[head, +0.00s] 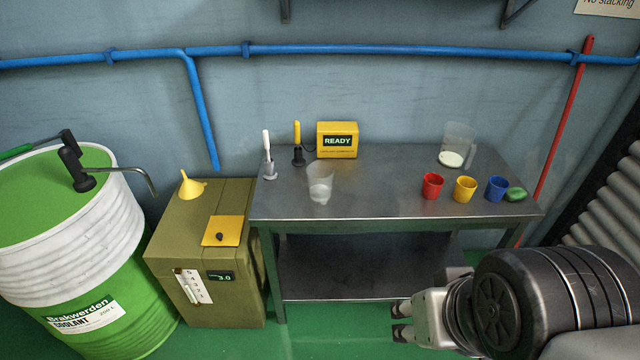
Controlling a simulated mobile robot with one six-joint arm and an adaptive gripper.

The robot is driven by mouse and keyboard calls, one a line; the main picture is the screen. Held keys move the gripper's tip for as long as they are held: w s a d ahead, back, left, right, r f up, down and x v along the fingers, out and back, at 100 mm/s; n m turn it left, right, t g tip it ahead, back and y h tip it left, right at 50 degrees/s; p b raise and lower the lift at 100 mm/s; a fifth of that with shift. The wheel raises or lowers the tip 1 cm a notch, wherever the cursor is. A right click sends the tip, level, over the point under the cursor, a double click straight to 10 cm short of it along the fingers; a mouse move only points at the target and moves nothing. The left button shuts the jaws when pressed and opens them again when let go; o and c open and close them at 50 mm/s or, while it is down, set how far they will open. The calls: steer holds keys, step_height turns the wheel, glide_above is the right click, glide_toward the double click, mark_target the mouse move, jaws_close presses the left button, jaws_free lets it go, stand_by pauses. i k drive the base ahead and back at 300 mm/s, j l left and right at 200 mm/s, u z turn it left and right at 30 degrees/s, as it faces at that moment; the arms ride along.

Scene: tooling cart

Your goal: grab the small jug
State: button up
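A small translucent jug (320,174) stands upright on the left part of the grey metal table (385,205), with some pale content low inside. A larger translucent jug (458,135) with white content stands at the back right of the table. My gripper (401,321) is at the lower right, in front of the table and well apart from both jugs. Its two dark fingertips point left with a gap between them, and it holds nothing that I can see.
Red (432,186), yellow (465,189) and blue (496,189) cups stand at the front right, beside a green lump (516,194). A white-handled tool (267,155), a yellow-handled tool (298,144) and a yellow READY box (338,154) are behind the small jug. The table's middle is clear.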

mark_target(320, 174)
steer(key=i+j+z, duration=0.2)
steer(key=i+j, duration=0.3)
steer(key=i+j+z, duration=0.2)
steer(key=i+j, duration=0.25)
steer(key=i+j+z, duration=0.2)
steer(key=i+j, duration=0.2)
steer(key=j, duration=0.3)
